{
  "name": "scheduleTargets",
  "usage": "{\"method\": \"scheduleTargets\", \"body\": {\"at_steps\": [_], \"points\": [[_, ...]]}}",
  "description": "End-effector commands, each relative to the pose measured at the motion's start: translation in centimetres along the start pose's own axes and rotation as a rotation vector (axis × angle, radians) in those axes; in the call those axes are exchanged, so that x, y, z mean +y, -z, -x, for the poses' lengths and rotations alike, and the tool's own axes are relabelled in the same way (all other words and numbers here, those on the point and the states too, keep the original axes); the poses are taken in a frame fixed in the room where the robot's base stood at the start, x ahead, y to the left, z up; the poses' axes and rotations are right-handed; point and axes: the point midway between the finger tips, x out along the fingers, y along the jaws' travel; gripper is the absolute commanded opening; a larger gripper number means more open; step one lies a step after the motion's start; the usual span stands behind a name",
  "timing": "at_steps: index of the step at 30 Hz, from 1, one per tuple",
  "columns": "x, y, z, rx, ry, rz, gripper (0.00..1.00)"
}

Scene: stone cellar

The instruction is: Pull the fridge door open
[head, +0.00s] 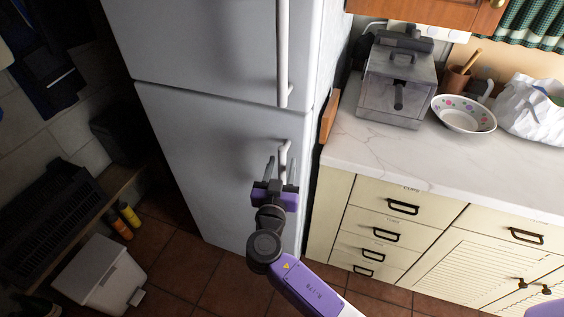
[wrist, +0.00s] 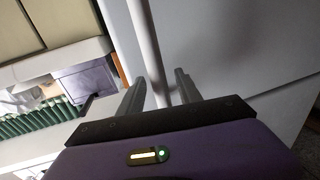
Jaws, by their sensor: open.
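The white fridge (head: 215,55) stands upright in the middle of the head view, with an upper door and a lower door (head: 200,150). Both doors look shut. The upper door has a long vertical handle (head: 283,50); the lower door has a shorter one (head: 284,155) near its right edge. My gripper (head: 279,168) is in front of the lower door, at that shorter handle. In the wrist view, my gripper (wrist: 160,76) is open, and a pale handle bar (wrist: 147,45) runs between its two fingers. I cannot tell whether either finger touches the bar.
A marble-topped counter (head: 365,150) with cream drawers stands close on the fridge's right. It bears a grey metal appliance (head: 398,85) and a patterned bowl (head: 463,113). A white bin (head: 100,272) and small bottles (head: 129,215) are at lower left. Tiled floor (head: 215,275) shows before the fridge.

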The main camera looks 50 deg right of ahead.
Motion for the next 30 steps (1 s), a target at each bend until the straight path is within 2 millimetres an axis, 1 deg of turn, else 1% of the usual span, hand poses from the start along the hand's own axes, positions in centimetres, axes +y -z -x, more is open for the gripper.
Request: {"method": "scheduleTargets", "body": {"at_steps": [3, 10, 14, 15, 16, 17, 30], "points": [[0.03, -0.02, -0.45, -0.001, 0.0, 0.0, 0.41], [0.03, -0.06, -0.48, -0.001, 0.0, 0.0, 0.41], [0.02, -0.06, -0.47, -0.001, 0.0, 0.0, 0.16], [0.02, -0.06, -0.47, -0.001, 0.001, 0.001, 0.08], [0.02, -0.06, -0.47, -0.001, 0.001, 0.001, 0.02], [0.02, -0.06, -0.46, -0.001, 0.001, 0.001, 0.0], [0.02, -0.06, -0.45, -0.001, 0.001, 0.001, 0.0]]}}
